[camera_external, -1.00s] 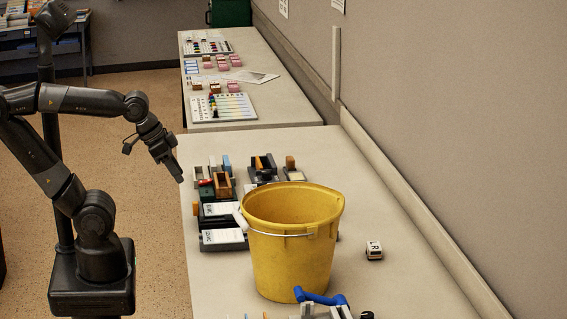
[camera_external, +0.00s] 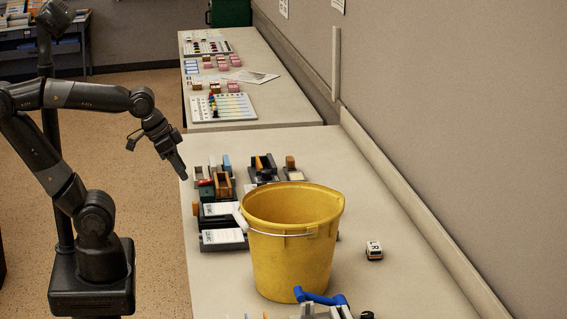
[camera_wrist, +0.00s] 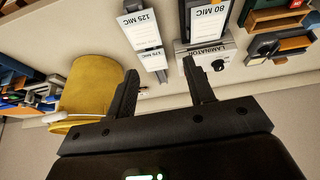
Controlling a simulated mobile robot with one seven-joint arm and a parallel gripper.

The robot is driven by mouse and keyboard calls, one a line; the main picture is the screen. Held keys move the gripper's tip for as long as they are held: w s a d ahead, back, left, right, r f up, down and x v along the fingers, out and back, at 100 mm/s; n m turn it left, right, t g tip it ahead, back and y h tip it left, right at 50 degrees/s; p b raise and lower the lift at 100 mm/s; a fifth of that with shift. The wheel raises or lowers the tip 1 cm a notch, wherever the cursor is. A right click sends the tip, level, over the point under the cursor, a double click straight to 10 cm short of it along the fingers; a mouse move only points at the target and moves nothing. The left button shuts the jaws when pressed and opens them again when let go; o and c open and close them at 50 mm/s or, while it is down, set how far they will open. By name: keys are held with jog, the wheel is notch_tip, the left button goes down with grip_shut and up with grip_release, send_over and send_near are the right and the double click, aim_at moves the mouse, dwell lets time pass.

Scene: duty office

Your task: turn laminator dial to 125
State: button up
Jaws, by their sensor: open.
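The laminator (camera_wrist: 187,58) shows in the wrist view, right of centre, as a pale front panel lettered LAMINATOR. Its dial (camera_wrist: 220,65) is a small dark knob at the right of that lettering; its setting is too small to read. A white card marked 80 MIC (camera_wrist: 207,14) lies on dark material above the panel. Cards marked 125 MIC (camera_wrist: 140,27) and 175 MIC (camera_wrist: 149,59) are to the left. My gripper (camera_wrist: 160,68) is open and empty, apart from the dial, which appears right of the right finger. In the external view my gripper (camera_external: 182,174) hangs at the table's left edge.
A yellow bucket (camera_external: 292,250) stands on the near table, also in the wrist view (camera_wrist: 85,88). Small trays and blocks (camera_external: 222,184) sit behind the labelled items. The table's right side is mostly clear.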

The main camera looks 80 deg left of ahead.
jog(key=w+a+r+n+g, duration=0.1)
jog(key=w+a+r+n, duration=0.15)
jog(key=w, duration=0.35)
jog(key=n+g, duration=0.4)
jog(key=n, duration=0.2)
send_near(262, 182)
notch_tip(262, 182, down, 9)
jog(key=shift+w+r, duration=0.15)
jog(key=shift+r, duration=0.05)
jog(key=shift+c, duration=0.3)
jog(key=c, duration=0.9)
